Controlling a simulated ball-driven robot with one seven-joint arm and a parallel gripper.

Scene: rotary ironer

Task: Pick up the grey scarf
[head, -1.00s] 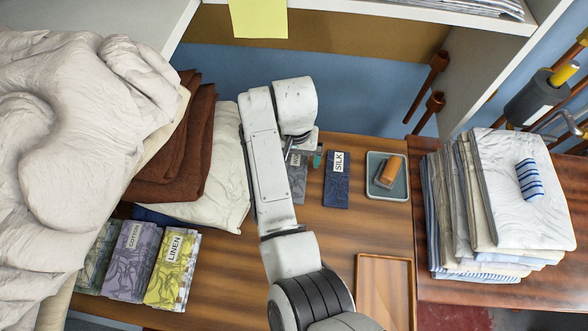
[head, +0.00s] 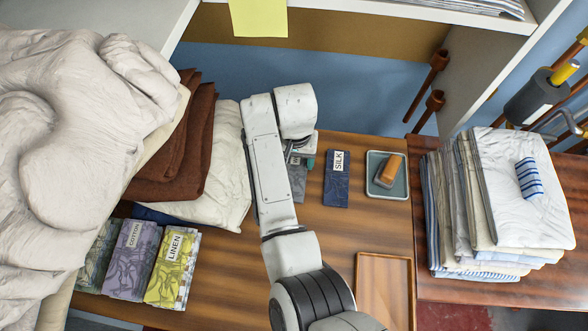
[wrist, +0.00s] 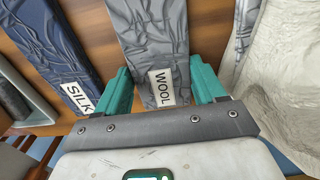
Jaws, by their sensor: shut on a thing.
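The grey scarf (head: 298,182) is a folded grey piece with a WOOL label, mostly hidden behind my arm in the head view. In the wrist view the grey scarf (wrist: 152,45) runs up between my two teal fingers, its label close to the palm. My gripper (wrist: 160,88) is shut on the scarf near its labelled end, one finger at each side. In the head view my gripper (head: 301,160) is partly hidden by my wrist. I cannot tell whether the scarf is clear of the table.
A dark blue SILK scarf (head: 337,185) lies close on the right. Beyond it is a grey tray (head: 373,187) with an orange-brown item (head: 389,172). A cream cloth (head: 225,180) lies close on the left. A wooden tray (head: 385,257) sits nearer, and folded linens (head: 520,210) stand at right.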

